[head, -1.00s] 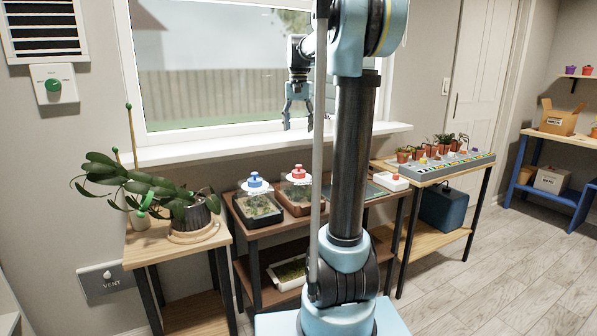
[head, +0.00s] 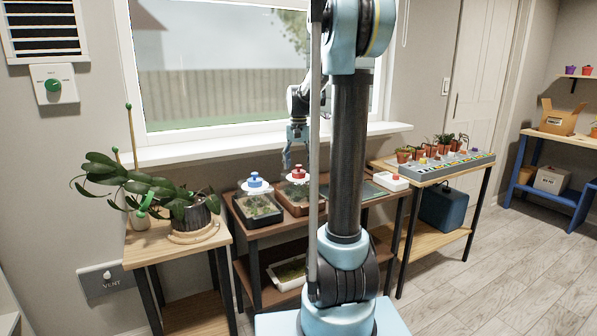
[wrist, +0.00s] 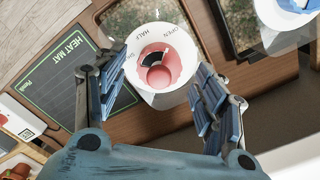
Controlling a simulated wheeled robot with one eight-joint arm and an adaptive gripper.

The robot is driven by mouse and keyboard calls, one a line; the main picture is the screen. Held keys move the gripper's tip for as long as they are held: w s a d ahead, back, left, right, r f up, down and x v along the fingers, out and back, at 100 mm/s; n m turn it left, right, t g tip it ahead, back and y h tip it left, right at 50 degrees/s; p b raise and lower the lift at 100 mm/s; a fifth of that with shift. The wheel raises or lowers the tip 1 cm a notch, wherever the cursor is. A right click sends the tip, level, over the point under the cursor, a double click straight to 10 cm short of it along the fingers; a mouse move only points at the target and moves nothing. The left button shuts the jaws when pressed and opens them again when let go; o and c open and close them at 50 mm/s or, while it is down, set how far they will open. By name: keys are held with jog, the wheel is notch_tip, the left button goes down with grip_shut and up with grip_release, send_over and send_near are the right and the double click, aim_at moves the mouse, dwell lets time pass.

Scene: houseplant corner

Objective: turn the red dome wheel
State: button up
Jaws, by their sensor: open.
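The red dome wheel (head: 299,174) sits on top of a clear dome over a planted tray (head: 296,207) on the brown bench. In the wrist view the red wheel (wrist: 160,66) is seen from above, inside a white collar (wrist: 168,97) lettered OPEN and HALF; a third label is hard to read. My gripper (head: 294,160) is just above the wheel in the head view. In the wrist view my gripper (wrist: 157,88) is open, with a finger on each side of the collar and nothing held. I cannot tell whether a finger touches the collar.
The blue dome wheel (head: 255,181) stands close to the left, on a second planted tray. A dark heat mat (wrist: 75,88) lies on the other side. A trailing plant (head: 130,185) stands on the left table, and the window sill (head: 230,150) runs behind.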

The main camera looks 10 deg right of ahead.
jog(key=shift+f, duration=1.2)
jog(key=shift+c, duration=0.3)
jog(key=c, duration=1)
jog(key=shift+n, duration=0.3)
jog(key=n, duration=0.4)
jog(key=shift+d+n, duration=0.15)
jog(key=shift+n, duration=2.45)
